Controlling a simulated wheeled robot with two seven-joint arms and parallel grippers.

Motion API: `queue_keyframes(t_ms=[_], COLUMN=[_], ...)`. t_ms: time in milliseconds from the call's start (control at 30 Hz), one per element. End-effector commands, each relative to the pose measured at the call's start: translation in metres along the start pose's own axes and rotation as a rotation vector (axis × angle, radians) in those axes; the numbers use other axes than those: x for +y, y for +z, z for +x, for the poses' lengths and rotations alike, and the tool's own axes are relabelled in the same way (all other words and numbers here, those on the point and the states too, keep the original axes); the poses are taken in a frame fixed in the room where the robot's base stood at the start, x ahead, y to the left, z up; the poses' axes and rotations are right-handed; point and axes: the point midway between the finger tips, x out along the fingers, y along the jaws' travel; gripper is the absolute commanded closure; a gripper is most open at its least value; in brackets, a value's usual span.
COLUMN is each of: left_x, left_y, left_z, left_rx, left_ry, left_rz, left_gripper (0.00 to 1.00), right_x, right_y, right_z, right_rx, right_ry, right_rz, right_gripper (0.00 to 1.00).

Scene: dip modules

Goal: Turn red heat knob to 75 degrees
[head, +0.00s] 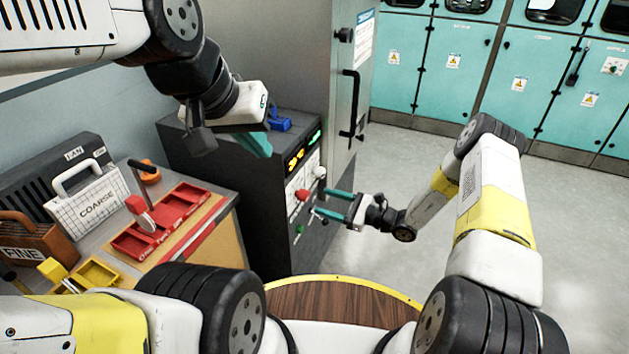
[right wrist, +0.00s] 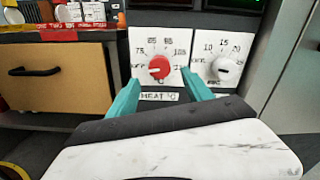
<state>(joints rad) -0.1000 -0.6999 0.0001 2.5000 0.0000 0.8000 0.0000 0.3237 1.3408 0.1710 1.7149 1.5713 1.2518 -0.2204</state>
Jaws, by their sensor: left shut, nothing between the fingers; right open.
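The red heat knob (head: 302,195) is on the front of the dark cabinet. In the right wrist view the red knob (right wrist: 158,67) sits on a white dial plate (right wrist: 140,42) with numbers around it and a "HEAT °C" label (right wrist: 159,96) below. I cannot tell which mark its pointer faces. My right gripper (head: 318,202) is open in front of the knob. In the right wrist view its teal fingers (right wrist: 160,82) stand apart, one to each lower side of the knob; contact cannot be told. My left gripper (head: 257,145) is shut and empty above the cabinet top.
A white knob (right wrist: 224,68) on a second dial is just right of the heat dial. Lit displays (head: 296,160) are above. A bench with a red tray (head: 165,225) and a COARSE case (head: 90,205) stands left. A tall grey cabinet (head: 340,60) stands right. Floor is clear beyond.

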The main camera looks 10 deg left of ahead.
Motion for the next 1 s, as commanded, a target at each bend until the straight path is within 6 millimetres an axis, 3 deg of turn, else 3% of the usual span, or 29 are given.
queue_keyframes(t_ms=[200,400,767,1000], left_x=[0.0,0.0,0.0,0.0], left_y=[0.0,0.0,0.0,0.0], left_z=[0.0,0.0,0.0,0.0], left_rx=[0.0,0.0,0.0,0.0], left_ry=[0.0,0.0,0.0,0.0], left_rz=[0.0,0.0,0.0,0.0], left_gripper=[1.0,1.0,1.0,1.0], right_x=[0.002,0.001,0.001,0.001], right_y=[0.001,0.001,0.001,0.001], right_z=[0.037,0.06,0.066,0.066], right_rx=[-0.002,0.0,0.0,0.0], right_ry=[0.005,0.005,0.003,0.004], right_rz=[-0.001,-0.002,-0.001,-0.001], right_gripper=[0.41,0.41,0.41,0.88])
